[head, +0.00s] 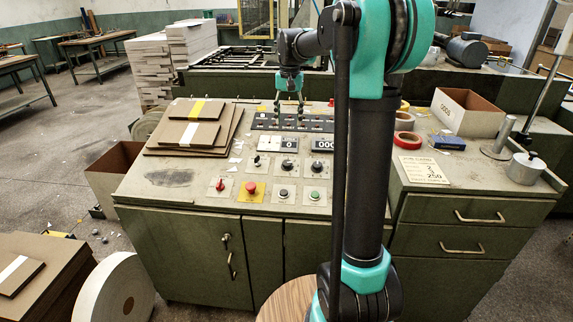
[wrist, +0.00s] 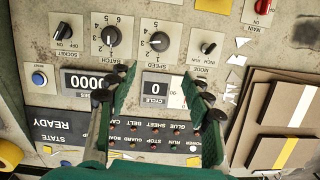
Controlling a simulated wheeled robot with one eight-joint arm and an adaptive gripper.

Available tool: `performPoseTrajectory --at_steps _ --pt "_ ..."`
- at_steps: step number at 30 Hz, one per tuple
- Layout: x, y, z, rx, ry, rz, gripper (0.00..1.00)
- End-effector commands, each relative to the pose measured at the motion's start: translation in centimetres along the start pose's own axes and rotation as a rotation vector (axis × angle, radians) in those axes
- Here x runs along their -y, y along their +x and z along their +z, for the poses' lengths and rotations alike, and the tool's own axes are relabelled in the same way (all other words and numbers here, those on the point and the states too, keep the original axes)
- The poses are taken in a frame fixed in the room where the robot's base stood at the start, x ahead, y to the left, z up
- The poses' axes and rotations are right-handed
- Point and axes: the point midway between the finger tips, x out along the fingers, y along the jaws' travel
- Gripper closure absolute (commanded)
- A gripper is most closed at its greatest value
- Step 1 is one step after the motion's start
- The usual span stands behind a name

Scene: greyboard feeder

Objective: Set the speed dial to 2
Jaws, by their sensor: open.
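The speed dial (wrist: 158,41) is a round black knob on a pale plate, upside down in the wrist view. Its white pointer mark faces roughly left there; I cannot surely read which number it meets. In the head view the dial (head: 289,164) is small, below the cycle display. My gripper (wrist: 155,84) is open and empty, its dark fingertips spread either side of the cycle display (wrist: 168,90), short of the dial in the picture. In the head view my gripper (head: 289,108) points down over the panel's indicator strip, beyond the dial.
The mode switch (wrist: 208,48) and batch dial (wrist: 110,35) flank the speed dial closely. A red main switch (head: 220,185) and yellow-based button (head: 252,189) sit nearer the front. Greyboard sheets (head: 160,140) lie left; a job card (head: 423,170) and tape (head: 407,140) lie right.

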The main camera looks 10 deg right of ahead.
Motion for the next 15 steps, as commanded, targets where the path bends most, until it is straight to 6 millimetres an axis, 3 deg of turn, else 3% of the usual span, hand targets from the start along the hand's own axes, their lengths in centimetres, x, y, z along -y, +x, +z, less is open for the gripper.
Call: performPoseTrajectory --at_steps 5,15 --pt "0.1 1.0 -0.1 0.001 0.001 0.0 0.49" --pt "0.1 7.2 -0.1 0.001 0.001 0.0 0.49"
